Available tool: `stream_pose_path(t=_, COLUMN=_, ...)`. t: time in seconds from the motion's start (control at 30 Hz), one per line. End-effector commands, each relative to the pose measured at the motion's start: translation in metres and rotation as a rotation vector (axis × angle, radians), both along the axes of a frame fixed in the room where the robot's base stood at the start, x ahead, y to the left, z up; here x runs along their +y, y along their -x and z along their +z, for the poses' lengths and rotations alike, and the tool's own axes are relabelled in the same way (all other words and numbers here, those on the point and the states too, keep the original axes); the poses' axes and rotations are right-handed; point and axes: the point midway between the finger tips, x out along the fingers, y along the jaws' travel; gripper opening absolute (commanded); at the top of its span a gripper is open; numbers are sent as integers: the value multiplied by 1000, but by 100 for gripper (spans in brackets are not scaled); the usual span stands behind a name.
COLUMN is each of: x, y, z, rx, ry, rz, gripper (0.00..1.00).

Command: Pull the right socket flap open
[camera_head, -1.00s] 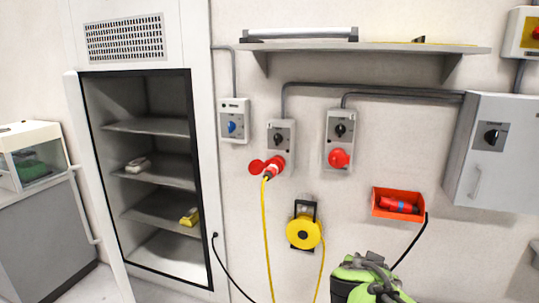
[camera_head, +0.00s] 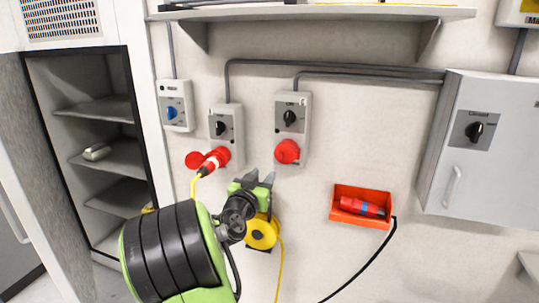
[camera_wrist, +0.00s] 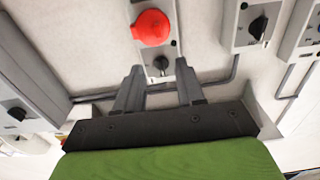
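The right socket box (camera_head: 292,115) is grey, with a black knob and a round red flap (camera_head: 287,151) that looks shut. My gripper (camera_head: 260,179) is open and empty, with its fingers pointing up, below and left of the flap in the head view. In the wrist view, which looks turned over, the red flap (camera_wrist: 152,27) is beyond the open fingertips (camera_wrist: 160,72), near the top edge. The fingers appear apart from the flap and the box. The left socket box (camera_head: 227,132) holds a red plug (camera_head: 214,160) with its flap open.
A yellow cable reel (camera_head: 262,234) hangs behind my gripper. An orange bin (camera_head: 361,204) with a red connector is on the wall to the right. A grey cabinet (camera_head: 490,145) stands further right. A shelf (camera_head: 320,14) runs above the sockets.

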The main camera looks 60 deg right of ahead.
Motion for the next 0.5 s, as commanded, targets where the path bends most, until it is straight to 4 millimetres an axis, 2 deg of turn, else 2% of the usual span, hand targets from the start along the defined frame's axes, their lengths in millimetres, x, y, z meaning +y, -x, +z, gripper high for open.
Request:
stream_pose_path(t=0.03, x=-14, y=0, z=4, rx=3, ry=0, rz=-8, gripper=38)
stream_pose_path(t=0.3, x=-82, y=-10, z=4, rx=3, ry=0, rz=-5, gripper=38)
stream_pose_path(t=0.5, x=-118, y=-18, z=3, rx=1, ry=-1, rz=-3, gripper=38)
